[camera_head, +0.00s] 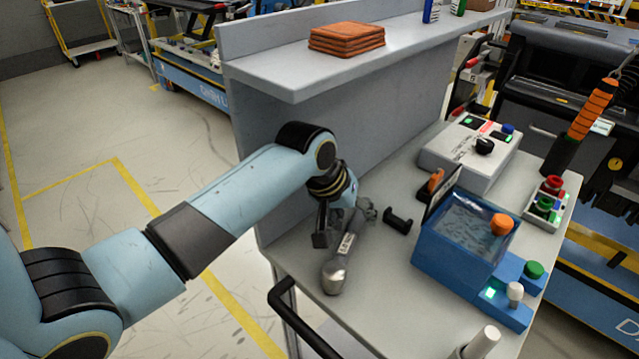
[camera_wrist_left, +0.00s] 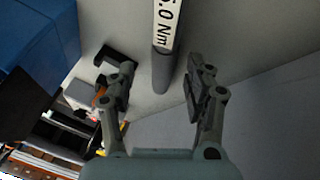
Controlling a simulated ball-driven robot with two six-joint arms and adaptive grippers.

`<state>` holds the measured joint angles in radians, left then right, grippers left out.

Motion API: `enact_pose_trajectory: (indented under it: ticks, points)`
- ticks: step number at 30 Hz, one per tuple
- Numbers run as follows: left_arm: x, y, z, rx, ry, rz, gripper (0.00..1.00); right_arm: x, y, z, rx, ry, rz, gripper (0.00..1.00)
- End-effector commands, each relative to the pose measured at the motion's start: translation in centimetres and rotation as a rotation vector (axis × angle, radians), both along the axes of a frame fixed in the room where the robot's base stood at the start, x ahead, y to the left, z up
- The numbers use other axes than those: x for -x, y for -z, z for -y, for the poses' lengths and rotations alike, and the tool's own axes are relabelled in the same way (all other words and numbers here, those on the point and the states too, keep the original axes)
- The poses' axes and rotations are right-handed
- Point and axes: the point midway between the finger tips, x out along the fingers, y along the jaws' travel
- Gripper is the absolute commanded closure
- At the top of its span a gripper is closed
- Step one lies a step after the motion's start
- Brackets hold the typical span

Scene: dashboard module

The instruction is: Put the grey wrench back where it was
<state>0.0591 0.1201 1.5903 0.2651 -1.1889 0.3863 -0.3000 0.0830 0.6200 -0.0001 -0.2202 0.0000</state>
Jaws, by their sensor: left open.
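The grey wrench (camera_head: 342,262) lies on the grey worktop close to its left edge, its rounded end toward the front. In the left wrist view the wrench (camera_wrist_left: 166,48) shows a white label with "5.0 Nm" and a dark grey end. My left gripper (camera_head: 344,224) is over the far part of the wrench, which it partly hides. Its fingers (camera_wrist_left: 160,84) are open, one on each side of the wrench's line, with visible gaps. I cannot tell its height above the worktop. A small black bracket (camera_head: 398,221) stands just right of the wrench. My right gripper is not in view.
A blue box (camera_head: 452,262) with coloured knobs and a white control box (camera_head: 470,155) stand to the right. A raised shelf (camera_head: 300,75) with orange cloths (camera_head: 347,39) runs behind. A black handle (camera_head: 300,315) is at the front edge.

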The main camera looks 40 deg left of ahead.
Motion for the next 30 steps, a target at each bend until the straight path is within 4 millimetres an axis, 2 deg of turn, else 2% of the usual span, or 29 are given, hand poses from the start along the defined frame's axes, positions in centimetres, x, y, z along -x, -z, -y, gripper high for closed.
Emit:
enact_pose_trajectory:
  ticks: [5, 6, 12, 18, 22, 30]
  points:
    - [1.8, -3.8, -0.6, -0.004, 0.002, 0.004, 0.47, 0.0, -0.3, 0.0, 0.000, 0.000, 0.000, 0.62]
    - [3.2, -3.2, -1.1, -0.006, 0.002, -0.005, 0.47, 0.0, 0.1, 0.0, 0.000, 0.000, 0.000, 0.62]
    - [8.3, -3.1, -2.6, -0.006, 0.003, -0.003, 0.47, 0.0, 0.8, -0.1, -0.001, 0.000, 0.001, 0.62]
    - [11.8, -3.3, -3.7, -0.005, 0.003, -0.002, 0.47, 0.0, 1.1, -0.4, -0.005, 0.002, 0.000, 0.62]
    - [12.9, -3.3, -3.9, -0.002, 0.001, -0.001, 0.47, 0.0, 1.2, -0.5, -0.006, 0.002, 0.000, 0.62]
    - [13.2, -3.4, -4.0, 0.000, 0.001, 0.001, 0.47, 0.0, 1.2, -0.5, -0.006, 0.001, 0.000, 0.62]
